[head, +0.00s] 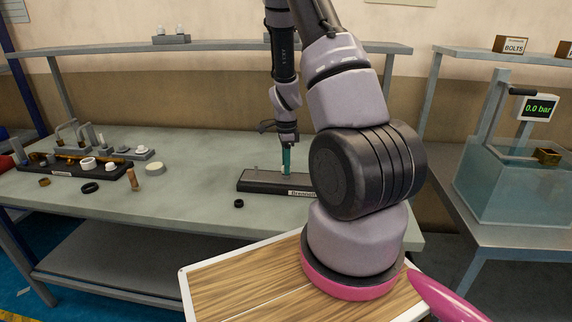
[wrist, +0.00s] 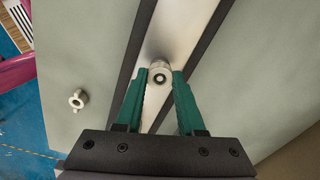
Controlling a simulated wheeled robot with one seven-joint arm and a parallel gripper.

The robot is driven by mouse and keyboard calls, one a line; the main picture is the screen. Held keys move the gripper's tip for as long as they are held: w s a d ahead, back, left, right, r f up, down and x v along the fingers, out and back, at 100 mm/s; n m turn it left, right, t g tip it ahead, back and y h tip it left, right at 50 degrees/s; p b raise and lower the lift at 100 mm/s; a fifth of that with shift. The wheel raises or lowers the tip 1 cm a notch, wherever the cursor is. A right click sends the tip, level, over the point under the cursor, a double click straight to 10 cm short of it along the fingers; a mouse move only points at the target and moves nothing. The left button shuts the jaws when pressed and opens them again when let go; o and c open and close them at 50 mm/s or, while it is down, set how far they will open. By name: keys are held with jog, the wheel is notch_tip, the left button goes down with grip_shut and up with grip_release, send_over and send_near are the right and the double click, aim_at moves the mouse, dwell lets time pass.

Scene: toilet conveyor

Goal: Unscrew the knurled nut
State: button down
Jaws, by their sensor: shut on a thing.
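My gripper (wrist: 160,78) points down over a long dark block with a silver top strip (wrist: 178,22). The green fingers are shut on a small round metal piece with a dark centre, which I take as the knurled nut (wrist: 160,66). Its knurling is too small to make out. The nut is at the fingertips, over the silver strip. In the head view my gripper (head: 287,165) is upright over the dark block (head: 262,183) on the bench. My arm hides the block's right end, and the nut cannot be made out there.
A small ring-like part lies loose on the bench (wrist: 77,100). A dark tray of fittings (head: 60,168) and a cork-coloured peg (head: 132,179) stand at the left. A water tank (head: 510,185) with a pressure display (head: 540,108) is at the right. The bench front is mostly clear.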

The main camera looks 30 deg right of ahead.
jog(key=shift+r, duration=0.7)
dwell(0.9)
jog(key=shift+r, duration=1.95)
